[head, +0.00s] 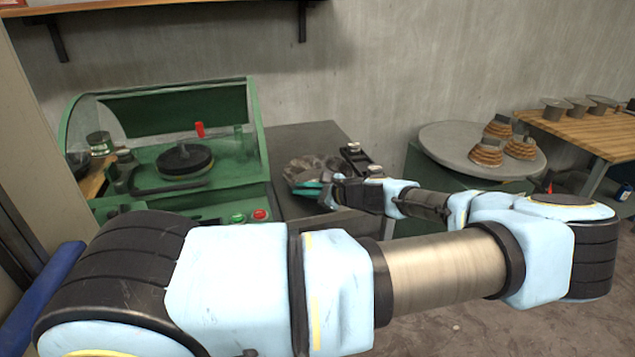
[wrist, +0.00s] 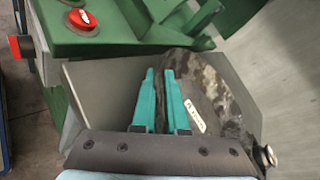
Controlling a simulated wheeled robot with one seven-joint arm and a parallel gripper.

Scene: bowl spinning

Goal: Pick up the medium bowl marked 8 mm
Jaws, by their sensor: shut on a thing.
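A mottled grey-brown bowl (head: 303,168) is at the grey table beside the green machine, partly hidden behind my gripper (head: 309,188). In the wrist view the bowl (wrist: 213,85) shows on the right side of my gripper (wrist: 160,75), with a small white label whose writing is too small to read surely. The teal fingers are close together, shut on the bowl's edge. The held part is mostly hidden by the fingers. I cannot tell whether the bowl touches the table.
The green machine (head: 150,205) with a black round plate (head: 184,160) and a clear hood stands left of the grey table (head: 310,137). At right, a round grey turntable (head: 455,150) carries several stacked brown pieces. A wooden table (head: 590,132) holds several bowls.

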